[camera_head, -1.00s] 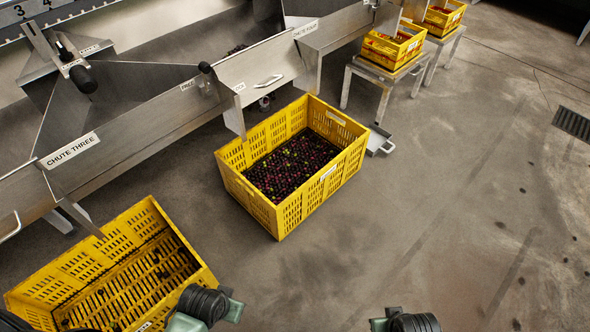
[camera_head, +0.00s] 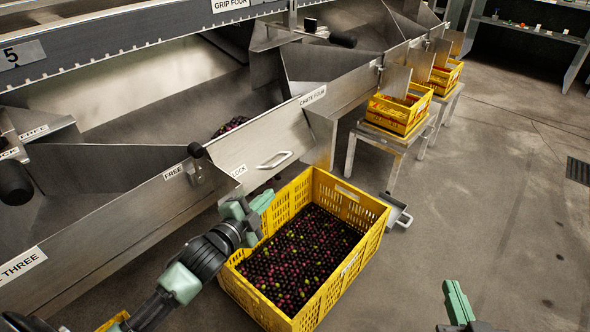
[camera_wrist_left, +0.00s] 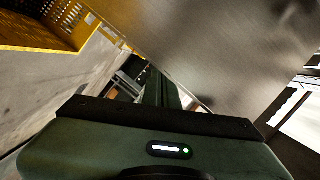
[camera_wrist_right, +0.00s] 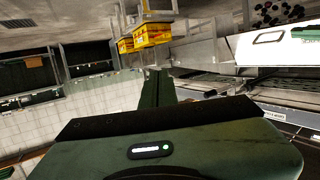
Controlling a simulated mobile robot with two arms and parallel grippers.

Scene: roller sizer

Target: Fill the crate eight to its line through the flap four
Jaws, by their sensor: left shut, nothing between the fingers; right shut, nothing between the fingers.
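A yellow slatted crate (camera_head: 374,232) stands on the floor below the chute marked CHUTE FOUR (camera_head: 314,97). It holds dark, red and green fruit (camera_head: 312,250); I cannot read a crate number or see its line. A steel flap plate (camera_head: 243,147) with a pale handle closes the chute mouth beside the crate. A black knob (camera_head: 196,150) sits at its left end, between FREE and LOCK labels. My left gripper (camera_head: 262,203) is shut and empty, over the crate's left rim and just below the flap. My right gripper (camera_head: 456,300) is shut and empty above the floor, right of the crate.
Dark fruit (camera_head: 230,126) lies in the chute behind the flap. Smaller yellow crates (camera_head: 399,112) stand on metal stands at the back right. A metal scoop or pan (camera_head: 397,213) lies behind the crate.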

